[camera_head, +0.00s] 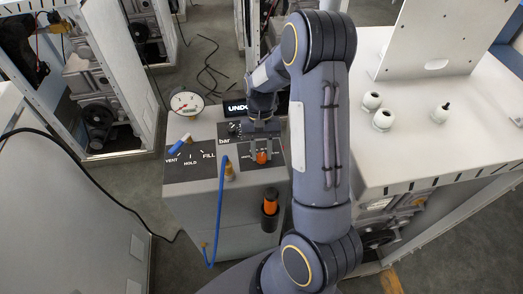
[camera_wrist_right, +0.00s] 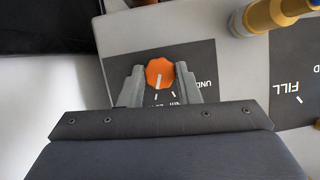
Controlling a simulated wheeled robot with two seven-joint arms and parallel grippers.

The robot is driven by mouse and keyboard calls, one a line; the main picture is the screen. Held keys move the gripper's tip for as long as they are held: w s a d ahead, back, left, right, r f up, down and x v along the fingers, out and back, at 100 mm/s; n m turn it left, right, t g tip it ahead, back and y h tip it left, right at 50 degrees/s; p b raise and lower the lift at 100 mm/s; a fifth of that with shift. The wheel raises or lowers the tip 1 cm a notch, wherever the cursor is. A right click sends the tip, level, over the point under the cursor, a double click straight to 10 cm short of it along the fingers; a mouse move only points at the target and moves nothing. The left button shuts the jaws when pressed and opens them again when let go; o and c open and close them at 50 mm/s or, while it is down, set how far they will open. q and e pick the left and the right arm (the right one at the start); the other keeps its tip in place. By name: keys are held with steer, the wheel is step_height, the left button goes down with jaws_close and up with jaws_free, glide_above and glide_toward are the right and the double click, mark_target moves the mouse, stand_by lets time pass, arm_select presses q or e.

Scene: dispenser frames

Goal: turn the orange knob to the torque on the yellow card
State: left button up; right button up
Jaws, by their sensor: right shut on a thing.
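The orange knob (camera_wrist_right: 160,70) sits on a dark label plate (camera_wrist_right: 190,56) on top of the grey cabinet (camera_head: 190,215). It has a white pointer line, which points down and slightly left in the right wrist view, towards the gripper. White tick marks and partly hidden lettering lie below it. My right gripper (camera_head: 262,155) is shut on the knob, one finger on each side; the fingers also show in the right wrist view (camera_wrist_right: 159,80). They cover part of the scale. I cannot make out a yellow card. My left gripper is not in view.
A blue-handled lever (camera_head: 179,145) lies on the VENT/HOLD/FILL plate, left of the knob. A dial gauge (camera_head: 187,102) stands behind. A blue hose (camera_head: 219,215) and an orange-and-black tool (camera_head: 270,203) are on the cabinet's front. A white table (camera_head: 450,145) with small white pieces is at right.

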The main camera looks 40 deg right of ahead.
steer(key=o, duration=1)
steer(key=v, duration=0.8)
steer(key=shift+b, duration=0.4)
steer(key=shift+a+f, duration=0.1)
steer(key=shift+f, duration=0.05)
